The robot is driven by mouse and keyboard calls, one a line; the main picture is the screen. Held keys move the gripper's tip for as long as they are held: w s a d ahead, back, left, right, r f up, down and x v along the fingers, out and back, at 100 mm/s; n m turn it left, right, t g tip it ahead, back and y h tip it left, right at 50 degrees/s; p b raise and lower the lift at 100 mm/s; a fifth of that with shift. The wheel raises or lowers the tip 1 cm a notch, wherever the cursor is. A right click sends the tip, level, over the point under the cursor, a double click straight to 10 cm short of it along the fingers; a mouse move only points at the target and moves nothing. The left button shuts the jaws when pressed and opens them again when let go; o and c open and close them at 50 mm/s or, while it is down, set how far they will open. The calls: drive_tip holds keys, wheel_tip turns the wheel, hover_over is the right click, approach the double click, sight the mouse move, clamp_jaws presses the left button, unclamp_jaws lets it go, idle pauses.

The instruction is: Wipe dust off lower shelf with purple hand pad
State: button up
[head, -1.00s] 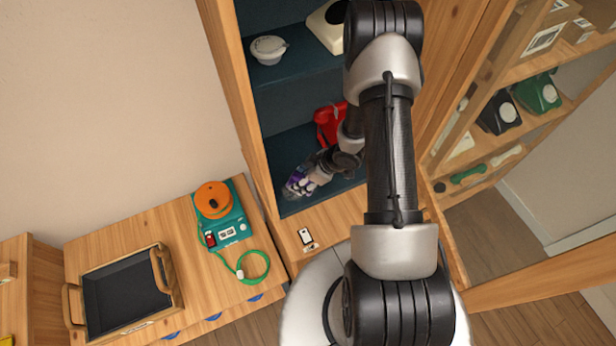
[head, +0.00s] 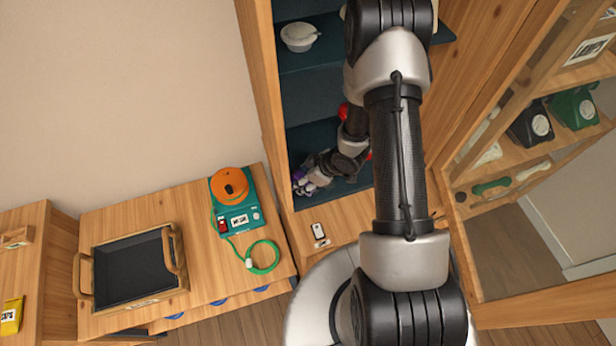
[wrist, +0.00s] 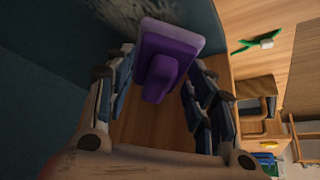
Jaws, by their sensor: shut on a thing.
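The purple hand pad (wrist: 168,52) is between the fingers of my gripper (wrist: 160,90) in the wrist view, its grip block toward me. In the head view my gripper (head: 310,180) is inside the cabinet at the left end of the teal lower shelf (head: 307,140), with a bit of purple (head: 299,176) at its tip. A greyish dust patch (wrist: 117,18) lies on the teal surface beside the pad's upper left in the wrist view. Whether the pad touches the shelf is not clear. My arm hides much of the shelf's right part.
A red phone (head: 345,111) stands on the lower shelf, mostly behind my arm. A white bowl-like item (head: 299,37) is on the shelf above. The cabinet's left wooden side (head: 265,100) is close to my gripper. A teal device with orange dial (head: 232,186) and a tray (head: 130,275) sit left.

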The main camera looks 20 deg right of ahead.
drive_tip(key=shift+w+a+r, duration=0.15)
drive_tip(key=shift+a, duration=0.05)
drive_tip(key=shift+d, duration=0.1)
drive_tip(key=shift+w+d+p, duration=0.1)
drive_tip(key=shift+d+p, duration=0.2)
drive_tip(key=shift+p, duration=0.1)
drive_tip(key=shift+d+p, duration=0.6)
drive_tip(key=shift+d, duration=0.75)
drive_tip(key=p, duration=0.4)
hover_over(335, 178)
drive_tip(key=shift+a+b, duration=1.8)
drive_tip(key=shift+a, duration=3.65)
drive_tip(key=shift+a, duration=0.1)
wheel_tip(335, 178, up, 6)
drive_tip(key=p, duration=0.5)
